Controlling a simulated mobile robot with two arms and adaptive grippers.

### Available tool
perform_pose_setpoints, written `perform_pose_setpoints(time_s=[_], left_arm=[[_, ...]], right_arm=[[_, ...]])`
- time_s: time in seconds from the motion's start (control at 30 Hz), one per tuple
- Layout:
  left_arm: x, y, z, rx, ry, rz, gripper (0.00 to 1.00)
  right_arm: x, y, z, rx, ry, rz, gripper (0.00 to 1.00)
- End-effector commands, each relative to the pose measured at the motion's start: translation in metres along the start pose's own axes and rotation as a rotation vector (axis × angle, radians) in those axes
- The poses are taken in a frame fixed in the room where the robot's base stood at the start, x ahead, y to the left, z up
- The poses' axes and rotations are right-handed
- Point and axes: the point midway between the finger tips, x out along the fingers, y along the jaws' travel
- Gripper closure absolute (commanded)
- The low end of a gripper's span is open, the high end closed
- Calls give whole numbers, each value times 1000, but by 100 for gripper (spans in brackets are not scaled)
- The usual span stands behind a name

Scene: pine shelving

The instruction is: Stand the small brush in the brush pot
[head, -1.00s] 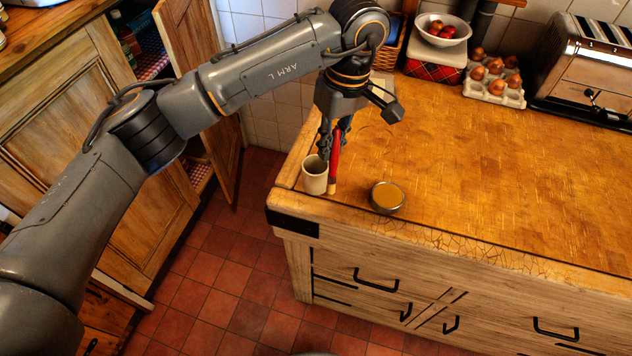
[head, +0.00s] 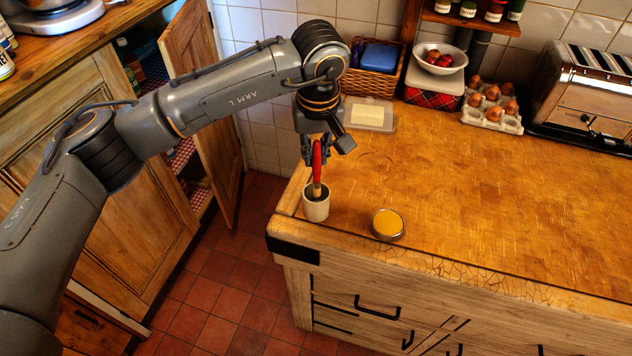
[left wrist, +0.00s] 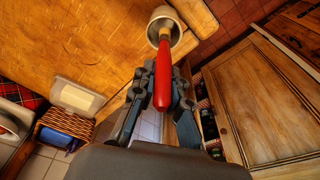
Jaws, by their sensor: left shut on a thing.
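The small brush (head: 317,168) has a red handle and points down, nearly upright. My left gripper (head: 316,158) is shut on its handle, above the brush pot. The brush pot (head: 316,211) is a cream cup standing upright near the counter's left front corner. The brush's lower end is at the pot's mouth; how deep it reaches is hard to tell. In the left wrist view the red handle (left wrist: 163,75) runs between the fingers, and its far end lies within the rim of the pot (left wrist: 178,17). My right gripper is not in view.
A small round tin with yellow content (head: 388,224) stands to the right of the pot. A butter dish (head: 369,115), wicker basket (head: 372,82), egg tray (head: 491,110) and toaster (head: 585,95) stand at the back. The middle of the wooden counter (head: 450,180) is clear.

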Motion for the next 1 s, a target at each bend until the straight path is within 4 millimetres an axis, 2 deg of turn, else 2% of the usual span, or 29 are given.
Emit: perform_pose_setpoints(time_s=[0.27,0.37,0.5,0.7,0.73,0.8,0.83,1.0], left_arm=[[25,0,4,-1,-2,-1,100],[40,-1,7,-1,-3,-1,100],[59,0,9,0,0,0,100],[61,0,9,0,1,0,100],[61,0,9,0,0,-1,80],[61,0,9,-1,0,-1,65],[61,0,9,-1,0,-1,63],[60,0,9,-1,1,0,63]], right_arm=[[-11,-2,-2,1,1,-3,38],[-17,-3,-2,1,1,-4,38],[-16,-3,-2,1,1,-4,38],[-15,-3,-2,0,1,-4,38],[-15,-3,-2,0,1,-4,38],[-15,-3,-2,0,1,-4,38],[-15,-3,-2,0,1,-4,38],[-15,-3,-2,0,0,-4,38]])
